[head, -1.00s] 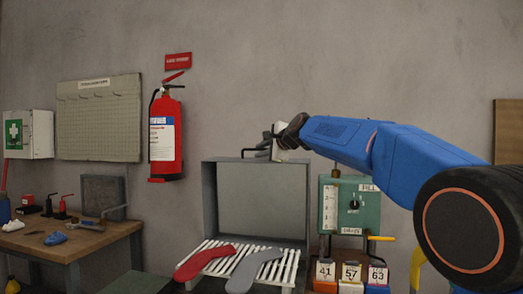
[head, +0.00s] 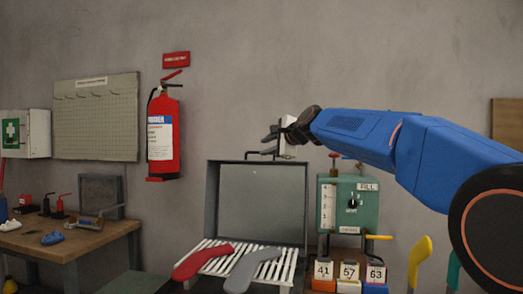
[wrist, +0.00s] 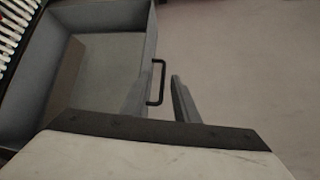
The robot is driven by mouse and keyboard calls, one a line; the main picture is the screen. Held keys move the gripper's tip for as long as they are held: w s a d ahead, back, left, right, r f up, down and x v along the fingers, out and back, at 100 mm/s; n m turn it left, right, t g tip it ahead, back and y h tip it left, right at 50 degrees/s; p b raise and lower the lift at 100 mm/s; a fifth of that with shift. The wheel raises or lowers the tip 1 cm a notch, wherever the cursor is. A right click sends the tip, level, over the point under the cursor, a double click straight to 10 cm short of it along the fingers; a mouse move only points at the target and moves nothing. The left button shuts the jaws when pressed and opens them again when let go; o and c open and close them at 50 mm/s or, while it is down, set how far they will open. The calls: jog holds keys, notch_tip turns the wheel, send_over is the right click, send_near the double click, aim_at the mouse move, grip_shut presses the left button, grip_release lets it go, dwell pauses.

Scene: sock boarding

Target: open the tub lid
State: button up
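The tub lid (head: 262,200) is a grey, shallow-walled panel standing upright behind a white slatted rack (head: 222,258), its hollow side facing me. The lid also shows in the wrist view (wrist: 105,62). Its black bar handle (head: 262,154) is on the top edge; in the wrist view the handle (wrist: 160,83) stands out from the lid's side. My gripper (head: 268,142) is at the top of the lid, by the handle. In the wrist view my gripper (wrist: 158,95) has its two fingers apart, with the handle between or just beyond their tips, not clamped. The tub's body is mostly hidden.
A red foot-shaped board (head: 202,260) and a grey one (head: 250,268) lie on the rack. A green control box (head: 348,205) stands right of the lid, above numbered bins (head: 349,271). A fire extinguisher (head: 163,135) hangs on the wall. A workbench (head: 70,240) is at left.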

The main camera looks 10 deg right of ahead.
jog(key=v, duration=1.2)
jog(key=shift+s+d, duration=0.1)
